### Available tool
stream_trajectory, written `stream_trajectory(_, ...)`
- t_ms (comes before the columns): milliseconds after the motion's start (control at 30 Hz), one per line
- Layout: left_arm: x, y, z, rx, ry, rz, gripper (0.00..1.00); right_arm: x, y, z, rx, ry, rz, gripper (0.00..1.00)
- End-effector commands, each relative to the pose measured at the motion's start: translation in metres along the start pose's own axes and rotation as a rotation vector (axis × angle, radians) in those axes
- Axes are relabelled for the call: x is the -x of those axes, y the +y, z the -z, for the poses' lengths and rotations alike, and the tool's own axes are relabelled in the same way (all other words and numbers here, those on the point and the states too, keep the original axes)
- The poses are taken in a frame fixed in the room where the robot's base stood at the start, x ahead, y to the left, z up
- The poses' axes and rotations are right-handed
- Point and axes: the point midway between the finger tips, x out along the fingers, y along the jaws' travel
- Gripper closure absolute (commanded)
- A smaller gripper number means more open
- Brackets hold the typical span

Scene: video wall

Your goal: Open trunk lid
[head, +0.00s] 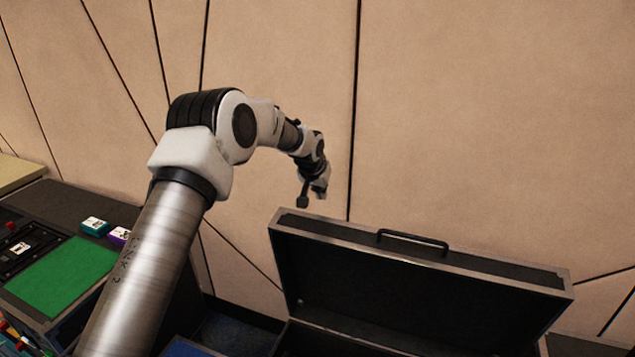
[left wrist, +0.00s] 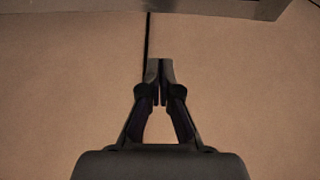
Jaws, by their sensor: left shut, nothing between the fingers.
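The black trunk lid (head: 400,287) with a metal-edged rim stands raised, its dark inside facing me, in the lower right of the head view. A black handle (head: 412,239) sits on its top edge. My left gripper (head: 303,203) is above and behind the lid's left end, apart from it. In the left wrist view my left gripper (left wrist: 160,68) is shut and empty, with its fingertips together. A grey edge, probably the lid's, (left wrist: 215,8) crosses the top of that view. My right gripper is not in view. The trunk's lower part is mostly cut off.
A panelled beige wall (head: 480,120) stands behind the trunk. At the left is a dark console with a green panel (head: 62,277), small coloured boxes (head: 95,226) and buttons. The space above the lid is free.

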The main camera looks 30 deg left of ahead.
Motion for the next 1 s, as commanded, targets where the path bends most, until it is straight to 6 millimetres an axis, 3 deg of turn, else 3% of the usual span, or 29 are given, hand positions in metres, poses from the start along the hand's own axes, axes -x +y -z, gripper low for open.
stream_trajectory(200,-0.038,0.0,0.001,-0.002,0.0,0.001,1.0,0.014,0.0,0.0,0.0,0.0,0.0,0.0)
stream_trajectory(533,-0.025,0.0,-0.035,-0.001,0.0,0.0,1.0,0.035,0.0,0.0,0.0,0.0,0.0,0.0)
stream_trajectory(1000,-0.027,0.0,-0.038,0.0,0.002,0.0,1.0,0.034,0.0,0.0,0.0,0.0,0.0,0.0)
